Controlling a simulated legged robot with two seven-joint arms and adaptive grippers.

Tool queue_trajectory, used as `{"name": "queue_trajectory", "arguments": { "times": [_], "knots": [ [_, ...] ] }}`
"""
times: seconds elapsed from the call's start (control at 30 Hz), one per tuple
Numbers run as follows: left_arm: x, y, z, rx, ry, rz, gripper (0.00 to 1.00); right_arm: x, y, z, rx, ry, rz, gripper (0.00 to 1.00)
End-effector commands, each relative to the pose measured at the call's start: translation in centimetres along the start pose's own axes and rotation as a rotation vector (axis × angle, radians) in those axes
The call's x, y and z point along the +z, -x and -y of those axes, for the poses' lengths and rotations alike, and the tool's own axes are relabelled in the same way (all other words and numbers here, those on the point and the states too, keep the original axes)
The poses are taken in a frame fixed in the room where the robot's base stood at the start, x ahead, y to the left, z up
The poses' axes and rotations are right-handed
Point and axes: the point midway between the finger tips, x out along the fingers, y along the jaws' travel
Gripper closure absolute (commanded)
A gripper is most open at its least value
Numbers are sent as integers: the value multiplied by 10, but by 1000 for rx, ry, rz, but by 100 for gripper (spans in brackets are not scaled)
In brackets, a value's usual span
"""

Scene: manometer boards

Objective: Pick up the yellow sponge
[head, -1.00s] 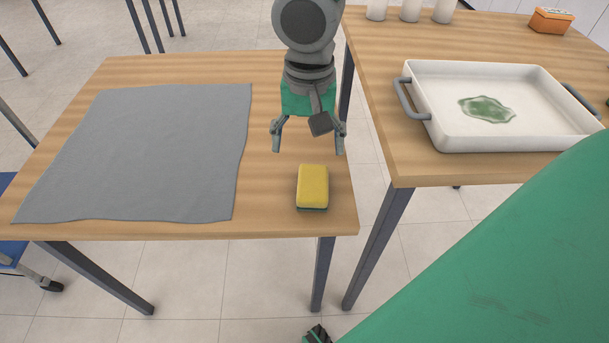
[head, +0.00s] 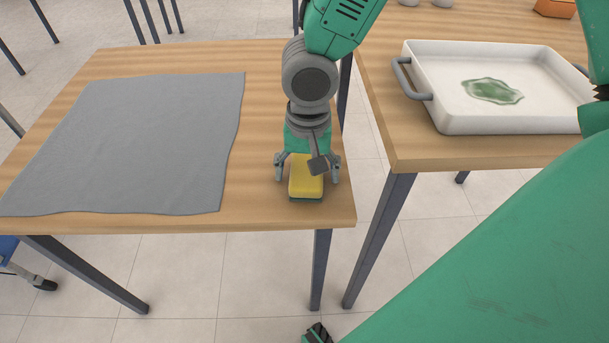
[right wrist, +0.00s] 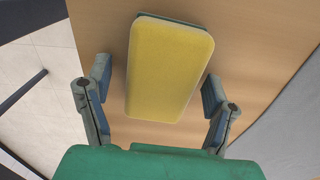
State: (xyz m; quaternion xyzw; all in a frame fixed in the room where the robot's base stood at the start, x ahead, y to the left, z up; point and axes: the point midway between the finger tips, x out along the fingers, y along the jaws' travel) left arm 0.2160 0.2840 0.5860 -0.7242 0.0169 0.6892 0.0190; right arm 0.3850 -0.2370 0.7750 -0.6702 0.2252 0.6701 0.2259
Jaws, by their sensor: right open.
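The yellow sponge (head: 305,184) with a green underside lies flat on the wooden table near its front right corner. My right gripper (head: 307,181) is over it, open, with one finger on each side and a gap to the sponge. In the right wrist view the sponge (right wrist: 170,68) sits between and beyond the open fingers of the gripper (right wrist: 157,95). In the head view the gripper hides part of the sponge's far end.
A grey cloth (head: 130,145) covers the table's left part. A second table (head: 460,153) at the right holds a white tray (head: 455,121) with a green stain (head: 492,91) inside. An orange box (head: 554,8) stands at the back right. A floor gap separates the tables.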

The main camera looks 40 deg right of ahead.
Motion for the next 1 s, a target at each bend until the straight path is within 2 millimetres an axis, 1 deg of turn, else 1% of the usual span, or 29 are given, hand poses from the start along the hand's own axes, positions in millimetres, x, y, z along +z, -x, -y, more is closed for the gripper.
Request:
{"name": "queue_trajectory", "arguments": {
  "times": [0.07,0.1,0.17,0.2,0.23,0.37,0.53,0.63,0.77,0.9,1.0],
  "knots": [
    [0,1,0,0,-1,0,60,0,1,1,1,0,-1,24],
    [0,1,0,1,-1,0,60,1,1,2,2,1,-2,28],
    [0,1,0,1,-1,0,60,2,2,3,4,2,-3,49],
    [0,1,0,1,-1,0,60,2,2,4,4,2,-3,63],
    [0,1,0,1,-1,0,60,3,2,4,5,2,-4,65],
    [0,1,0,0,-1,0,60,4,3,6,7,3,-6,65],
    [0,1,0,0,0,0,60,3,3,4,5,2,-4,65],
    [0,4,0,0,0,0,60,1,9,3,3,0,-4,65],
    [-1,13,0,0,0,0,60,0,31,2,-1,-1,-4,65],
    [-1,24,0,0,-1,0,60,1,62,3,0,0,-5,65],
    [-2,30,0,0,-1,0,60,2,80,4,2,1,-5,65]
  ]
}}
